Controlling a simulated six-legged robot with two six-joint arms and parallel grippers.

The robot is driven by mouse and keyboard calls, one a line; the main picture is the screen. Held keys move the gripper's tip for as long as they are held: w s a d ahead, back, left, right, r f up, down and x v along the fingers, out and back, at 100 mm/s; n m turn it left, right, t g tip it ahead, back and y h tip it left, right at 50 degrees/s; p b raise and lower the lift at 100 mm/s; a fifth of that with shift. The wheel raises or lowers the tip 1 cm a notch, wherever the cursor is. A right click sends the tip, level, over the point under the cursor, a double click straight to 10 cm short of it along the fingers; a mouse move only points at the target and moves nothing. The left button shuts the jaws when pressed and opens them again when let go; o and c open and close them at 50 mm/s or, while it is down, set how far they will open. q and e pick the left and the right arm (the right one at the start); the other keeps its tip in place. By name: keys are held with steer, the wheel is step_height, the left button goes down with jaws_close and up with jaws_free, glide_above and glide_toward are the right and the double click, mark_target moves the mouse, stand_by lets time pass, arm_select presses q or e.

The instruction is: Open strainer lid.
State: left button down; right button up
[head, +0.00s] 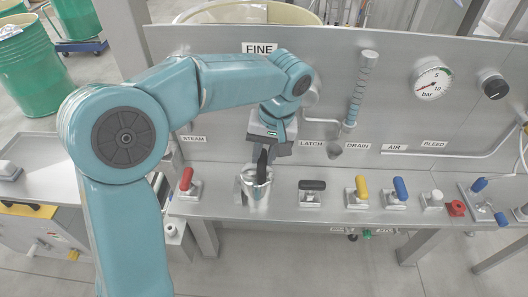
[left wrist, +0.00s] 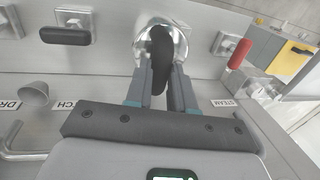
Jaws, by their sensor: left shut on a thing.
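The strainer (head: 256,192) is a shiny metal cylinder on the grey bench, below and right of the STEAM label. Its round top also shows in the left wrist view (left wrist: 143,45). A black handle (left wrist: 160,46) stands up from it. My left gripper (head: 263,152) comes down from above and is shut on the black handle, one finger on each side in the left wrist view. Whether the lid is raised from the body cannot be told. The black latch lever (head: 312,185) lies level to the right of the strainer. My right gripper is not in view.
A red lever (head: 187,179) stands left of the strainer. Yellow (head: 362,187) and blue (head: 400,187) levers stand to the right. The panel behind carries a pressure gauge (head: 432,83) and a sight tube (head: 360,90). Green drums stand at the far left.

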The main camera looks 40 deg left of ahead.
arm_select(q)
steer(key=shift+a+r, duration=0.1)
steer(key=shift+a, duration=0.1)
steer(key=shift+s+a+r+t+h+b, duration=0.2)
steer(key=shift+s+a+t+h+b, duration=0.1)
steer(key=shift+a+t+h+b, duration=0.15)
steer(key=s+a+f+t+h+b, duration=0.3)
steer(key=s+a+h+b, duration=0.1)
steer(key=a+h+b, duration=0.1)
steer(key=s+a+f+t+h+b, duration=0.3)
steer(key=s+a+h+b, duration=0.2)
steer(key=a+b, duration=0.2)
steer(key=shift+a, duration=1.35)
